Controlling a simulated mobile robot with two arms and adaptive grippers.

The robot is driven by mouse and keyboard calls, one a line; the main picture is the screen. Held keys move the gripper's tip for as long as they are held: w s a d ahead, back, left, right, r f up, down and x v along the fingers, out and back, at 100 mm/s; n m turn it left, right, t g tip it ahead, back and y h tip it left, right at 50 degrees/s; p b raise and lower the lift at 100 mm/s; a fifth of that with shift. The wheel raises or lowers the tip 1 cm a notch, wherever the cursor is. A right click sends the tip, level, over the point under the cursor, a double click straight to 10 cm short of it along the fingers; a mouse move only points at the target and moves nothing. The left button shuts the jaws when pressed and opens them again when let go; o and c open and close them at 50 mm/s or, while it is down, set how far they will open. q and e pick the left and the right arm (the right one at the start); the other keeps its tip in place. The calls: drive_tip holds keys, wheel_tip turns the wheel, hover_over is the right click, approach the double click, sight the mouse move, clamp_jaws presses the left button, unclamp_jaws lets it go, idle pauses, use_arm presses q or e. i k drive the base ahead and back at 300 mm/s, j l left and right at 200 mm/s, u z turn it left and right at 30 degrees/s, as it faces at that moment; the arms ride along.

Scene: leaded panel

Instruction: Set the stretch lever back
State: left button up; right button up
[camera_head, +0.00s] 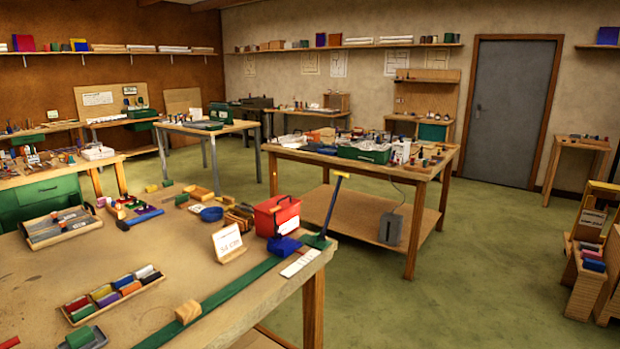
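A blue block (284,246) sits on the rail just left of the foot. A white ruled strip (299,263) lies beside the rail. A card reading about "54 cm" (228,240) stands on the bench left of the rail. Neither of my grippers is in view.
A red box (277,215) stands close left of the lever. A wooden block (188,312) sits at the rail's near part. A tray of coloured pieces (113,294) and a blue-headed mallet (140,218) lie to the left. The bench middle (170,255) is clear.

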sight(320, 238)
drive_tip(key=i+l+u, duration=0.3)
drive_tip(key=l+u, duration=0.3)
drive_tip(key=i+l+u, duration=0.4)
drive_tip(key=l, duration=0.55)
drive_tip(key=i+l+u, duration=0.1)
drive_tip(key=l, duration=0.55)
drive_tip(key=i+l+u, duration=0.1)
drive_tip(key=l, duration=0.55)
drive_tip(key=i+l+u, duration=0.1)
drive_tip(key=l, duration=0.55)
